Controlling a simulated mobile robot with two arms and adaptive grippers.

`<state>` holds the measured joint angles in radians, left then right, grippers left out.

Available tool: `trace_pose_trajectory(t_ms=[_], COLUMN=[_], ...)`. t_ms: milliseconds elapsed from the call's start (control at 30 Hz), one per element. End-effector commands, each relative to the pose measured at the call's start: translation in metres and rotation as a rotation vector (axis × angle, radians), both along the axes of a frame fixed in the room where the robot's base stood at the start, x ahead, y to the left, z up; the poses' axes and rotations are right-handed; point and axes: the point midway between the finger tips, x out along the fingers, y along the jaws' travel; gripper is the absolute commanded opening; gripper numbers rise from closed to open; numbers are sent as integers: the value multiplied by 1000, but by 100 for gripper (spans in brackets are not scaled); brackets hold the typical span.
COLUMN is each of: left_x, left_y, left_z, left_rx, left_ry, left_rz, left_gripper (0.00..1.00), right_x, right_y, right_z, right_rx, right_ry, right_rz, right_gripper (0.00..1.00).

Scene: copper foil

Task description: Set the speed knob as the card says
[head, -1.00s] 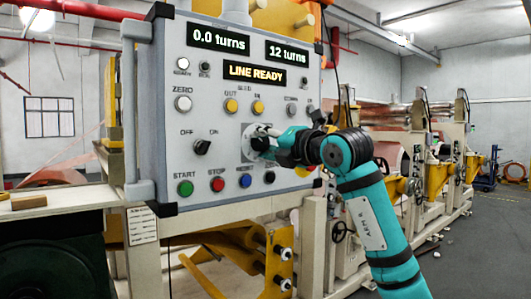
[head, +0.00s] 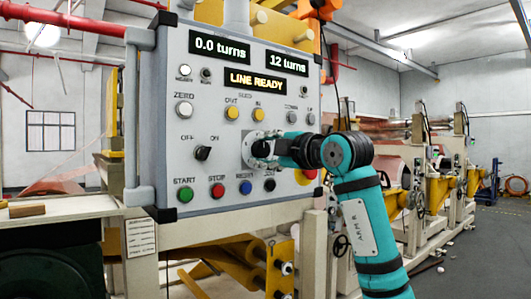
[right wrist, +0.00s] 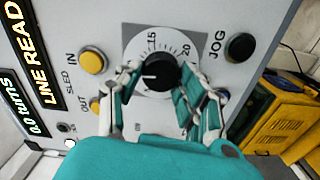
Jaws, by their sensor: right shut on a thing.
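The speed knob (right wrist: 162,72) is black with a white pointer line, on a round white dial (right wrist: 140,47) marked 15 and 20. In the right wrist view its line points left. My right gripper (head: 263,149) is shut on the knob, one finger on each side. In the head view its fingers hide most of the knob, and part of the dial plate (head: 248,151) shows. A white card (head: 141,236) hangs below the panel's left corner, its print too small to read. My left gripper is not in view.
The grey panel (head: 222,128) reads 0.0 turns, 12 turns and LINE READY. Green START (head: 185,194), red STOP (head: 218,190) and blue (head: 246,187) buttons sit below the dial. An OFF/ON switch (head: 203,153) is left of it. The JOG button (right wrist: 240,46) is close to my gripper.

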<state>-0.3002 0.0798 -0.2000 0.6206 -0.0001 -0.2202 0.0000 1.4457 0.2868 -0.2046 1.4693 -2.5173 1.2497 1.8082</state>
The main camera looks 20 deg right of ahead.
Motion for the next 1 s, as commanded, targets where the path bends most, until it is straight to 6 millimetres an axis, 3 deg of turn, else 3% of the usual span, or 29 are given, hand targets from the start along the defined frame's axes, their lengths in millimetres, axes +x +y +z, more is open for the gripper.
trace_pose_trajectory(t_ms=[667, 700, 867, 1000], left_x=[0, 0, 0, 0], left_y=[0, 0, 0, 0], left_z=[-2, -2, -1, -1], left_rx=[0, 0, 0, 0], left_ry=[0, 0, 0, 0], left_rz=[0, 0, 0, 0], left_gripper=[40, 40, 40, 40], right_x=[1, 1, 0, 0], right_y=[0, 0, 0, 0], right_z=[-1, -1, -1, -1], right_rx=[63, 63, 63, 63], right_ry=[27, 27, 26, 25], right_rz=[0, 0, 0, -1], right_gripper=[6, 39, 60, 62])
